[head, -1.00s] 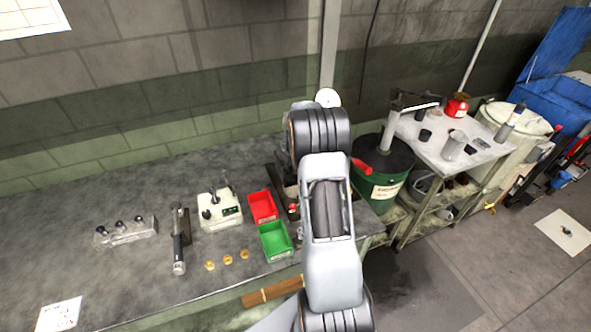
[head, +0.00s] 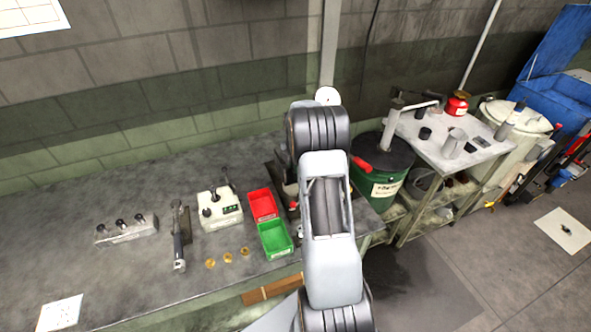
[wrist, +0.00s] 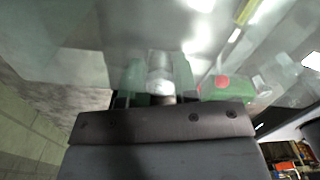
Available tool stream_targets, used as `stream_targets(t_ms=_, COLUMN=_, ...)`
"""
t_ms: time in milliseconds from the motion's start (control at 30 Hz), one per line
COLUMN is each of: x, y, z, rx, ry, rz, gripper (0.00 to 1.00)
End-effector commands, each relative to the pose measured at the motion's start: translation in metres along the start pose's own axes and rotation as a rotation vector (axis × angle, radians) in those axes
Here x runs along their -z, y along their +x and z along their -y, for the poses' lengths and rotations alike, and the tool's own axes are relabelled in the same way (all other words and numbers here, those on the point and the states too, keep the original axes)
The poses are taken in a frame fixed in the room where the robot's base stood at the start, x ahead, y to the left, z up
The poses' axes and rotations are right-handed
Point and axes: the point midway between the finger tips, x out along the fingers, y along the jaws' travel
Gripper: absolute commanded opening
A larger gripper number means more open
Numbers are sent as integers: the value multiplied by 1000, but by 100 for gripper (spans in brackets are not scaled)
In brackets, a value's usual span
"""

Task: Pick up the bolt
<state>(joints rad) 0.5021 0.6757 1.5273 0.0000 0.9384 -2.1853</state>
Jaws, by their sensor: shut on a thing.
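My gripper (wrist: 157,80) shows in the wrist view, with its two green fingers closed on a pale, shiny, rounded metal piece, which I take to be the bolt (wrist: 160,66). The bolt's end points away from the wrist, and its rear part is hidden by the dark gripper body. In the head view my arm hides both the gripper and the bolt.
On the grey bench (head: 120,290) stand a red bin (head: 262,204), a green bin (head: 275,240), a white device (head: 220,211), a block with several pegs (head: 127,230), a dark-handled tool (head: 178,240) and brass pieces (head: 228,257). A green drum (head: 379,185) and a cart (head: 448,140) stand right.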

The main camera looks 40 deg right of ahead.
Motion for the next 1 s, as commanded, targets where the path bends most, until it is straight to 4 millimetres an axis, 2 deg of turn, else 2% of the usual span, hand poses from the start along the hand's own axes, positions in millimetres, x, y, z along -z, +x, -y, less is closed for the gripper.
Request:
stream_targets(t_ms=233, x=0, y=-9, z=-1, rx=-2, ry=0, rz=2, gripper=2)
stream_targets(t_ms=700, x=0, y=-85, z=0, rx=-3, ry=0, rz=2, gripper=2)
stream_targets(t_ms=1000, x=0, y=-101, z=0, rx=-1, ry=0, rz=1, gripper=2)
